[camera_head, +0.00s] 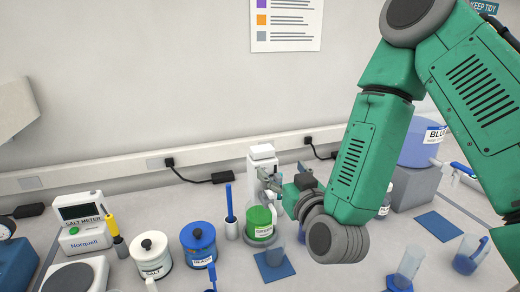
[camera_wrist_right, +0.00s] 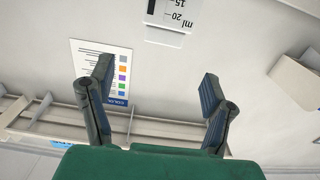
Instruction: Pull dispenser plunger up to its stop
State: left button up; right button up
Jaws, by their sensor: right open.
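The dispenser is a bottle of green liquid (camera_head: 260,222) with a white upright top (camera_head: 262,153). It stands at the back of the bench, left of my right gripper (camera_head: 270,178). In the right wrist view a white block with an ml scale (camera_wrist_right: 172,22) shows at the top edge, upside down, cut off by the frame. My right gripper (camera_wrist_right: 156,80) is open there, with nothing between its fingers; the block lies beyond the fingertips. In the head view the fingers are small and close to the white top; whether they touch it is unclear. My left gripper is out of view.
A blue pen-like tool in a white holder (camera_head: 231,228) stands just left of the bottle. A beaker on a blue mat (camera_head: 275,268) stands in front. Salt (camera_head: 152,256) and blue-lidded (camera_head: 199,244) jars and a salt meter (camera_head: 84,225) are left. Glass beakers (camera_head: 408,265) stand right.

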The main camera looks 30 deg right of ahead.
aim_at(262, 150)
jog(key=x, duration=0.3)
jog(key=p+x, duration=0.1)
jog(key=x, duration=0.3)
jog(key=a+p+x, duration=0.1)
jog(key=x, duration=0.2)
jog(key=shift+w+r, duration=0.2)
jog(key=shift+w, duration=0.3)
jog(key=shift+w+d, duration=0.3)
jog(key=shift+w, duration=0.15)
jog(key=shift+w+d+f, duration=0.25)
jog(key=shift+d, duration=0.2)
jog(key=shift+a+r, duration=0.1)
jog(key=shift+a, duration=0.3)
grip_shut()
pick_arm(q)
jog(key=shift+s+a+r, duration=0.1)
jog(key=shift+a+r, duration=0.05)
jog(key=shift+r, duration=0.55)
pick_arm(e)
jog(key=shift+d+r, duration=0.15)
jog(key=shift+r, duration=2.35)
